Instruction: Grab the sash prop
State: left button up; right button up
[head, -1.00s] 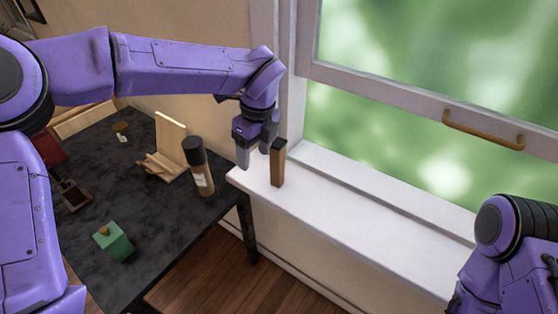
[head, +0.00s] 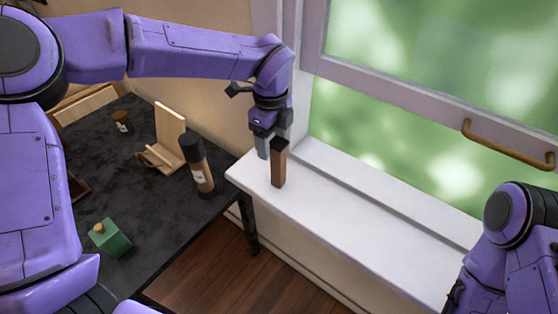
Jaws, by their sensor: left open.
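The sash prop looks to be the short brown wooden block (head: 279,167) with a dark top, standing upright on the white window sill (head: 330,215) near its left end. My left gripper (head: 273,146) points down just behind the block's upper part. Its fingers are apart, one to the left of the block and the other partly hidden behind it. I cannot tell whether they touch it. My right arm shows at the lower right, but its gripper is out of view.
The raised window sash (head: 400,94) with a brass handle (head: 507,146) is above the sill. The sill right of the block is clear.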

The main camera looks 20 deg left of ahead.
aim_at(275, 156)
pick_arm(q)
jog(key=f, duration=0.2)
jog(key=f+p, duration=0.1)
jog(key=f, duration=0.2)
jog(key=shift+w+d+f+p, duration=0.15)
jog(key=shift+d+f+p, duration=0.15)
jog(key=shift+d+p, duration=0.1)
jog(key=c, duration=1.1)
jog(key=shift+r, duration=0.1)
